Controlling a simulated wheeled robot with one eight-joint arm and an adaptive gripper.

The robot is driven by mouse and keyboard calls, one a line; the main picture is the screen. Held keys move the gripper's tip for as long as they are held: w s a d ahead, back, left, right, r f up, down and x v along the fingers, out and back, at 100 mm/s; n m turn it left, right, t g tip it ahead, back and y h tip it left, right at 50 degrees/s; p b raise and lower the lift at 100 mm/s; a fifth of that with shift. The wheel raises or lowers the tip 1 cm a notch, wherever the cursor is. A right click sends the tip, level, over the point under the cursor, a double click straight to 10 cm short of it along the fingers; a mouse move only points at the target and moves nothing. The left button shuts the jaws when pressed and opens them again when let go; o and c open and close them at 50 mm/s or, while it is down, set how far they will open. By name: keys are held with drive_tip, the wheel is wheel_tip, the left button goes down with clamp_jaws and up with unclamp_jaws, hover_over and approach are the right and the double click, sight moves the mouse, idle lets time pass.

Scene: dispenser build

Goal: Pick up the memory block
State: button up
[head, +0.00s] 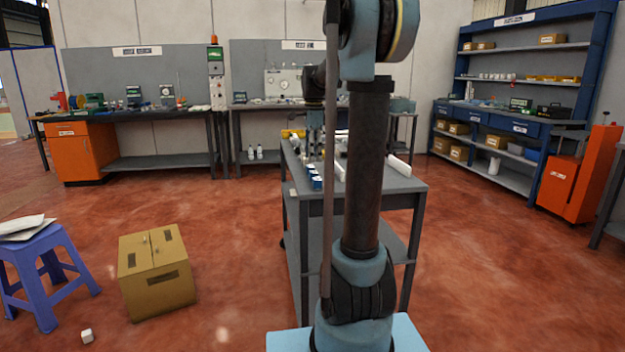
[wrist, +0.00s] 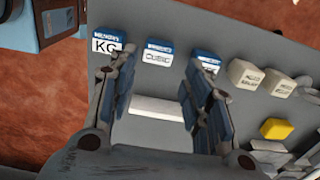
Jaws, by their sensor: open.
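In the wrist view, three blue-and-white labelled blocks stand in a row on a grey table top (wrist: 255,25): a KG block (wrist: 105,42), a Cubic block (wrist: 157,53) and a third block (wrist: 209,60) with an unreadable label. I cannot tell which one is the memory block. My gripper (wrist: 158,76) is open and empty, its fingers near this row. A plain white bar (wrist: 158,108) shows between the fingers. In the head view, my gripper (head: 314,152) is over the cart table (head: 395,183), with small blue-and-white blocks (head: 315,178) at its left edge.
Cream blocks (wrist: 245,73) and a yellow block (wrist: 276,128) lie right of the row in the wrist view. A cardboard box (head: 155,275) and blue stool (head: 45,265) stand on the floor at left. Shelves (head: 525,90) stand at back right.

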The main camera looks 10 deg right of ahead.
sight(313, 171)
drive_tip(key=shift+f, duration=3.95)
drive_tip(key=shift+c, duration=0.6)
drive_tip(key=c, duration=0.6)
